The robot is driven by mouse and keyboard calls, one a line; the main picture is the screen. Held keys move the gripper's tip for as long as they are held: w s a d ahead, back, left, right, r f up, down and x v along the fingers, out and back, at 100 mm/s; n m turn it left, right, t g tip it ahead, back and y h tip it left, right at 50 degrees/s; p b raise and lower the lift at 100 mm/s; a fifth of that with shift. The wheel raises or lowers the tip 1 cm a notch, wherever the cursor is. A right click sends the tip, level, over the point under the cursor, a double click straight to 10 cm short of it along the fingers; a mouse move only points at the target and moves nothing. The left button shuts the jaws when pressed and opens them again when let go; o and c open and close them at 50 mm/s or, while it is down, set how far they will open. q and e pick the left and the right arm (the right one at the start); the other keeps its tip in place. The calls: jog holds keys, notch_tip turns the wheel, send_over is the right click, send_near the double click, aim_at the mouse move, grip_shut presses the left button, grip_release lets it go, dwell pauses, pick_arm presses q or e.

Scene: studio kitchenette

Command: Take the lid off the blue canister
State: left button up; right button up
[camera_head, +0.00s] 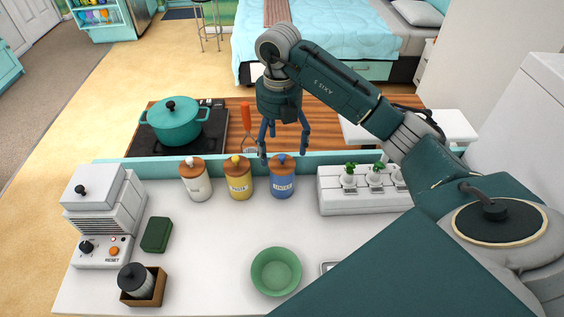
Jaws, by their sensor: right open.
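The blue canister (283,185) stands upright at the back of the white counter. Its brown wooden lid (272,163) with a blue knob sits on top. My right gripper (284,153) points down over it, open and empty. Its blue fingers appear on either side of the lid, the left fingertip close to the lid's left edge in the picture. I cannot tell whether any finger touches the lid. My left gripper is not in view.
A yellow canister (239,184) stands close to the left of the blue one, with a white canister (195,185) beyond. A white planter box (340,200) is on the right. A green bowl (276,271) sits in front. A teal pot (174,125) is behind left.

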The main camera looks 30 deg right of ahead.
aim_at(283, 156)
jog(key=shift+d+f+p, duration=0.15)
jog(key=shift+f+p, duration=0.2)
jog(key=shift+f, duration=0.25)
jog(key=f+p, duration=0.2)
jog(key=f, duration=0.1)
jog(key=shift+d+f, duration=0.2)
jog(key=shift+f, duration=0.1)
jog(key=shift+s+f, duration=0.1)
jog(key=shift+f, duration=0.45)
jog(key=c, duration=1.2)
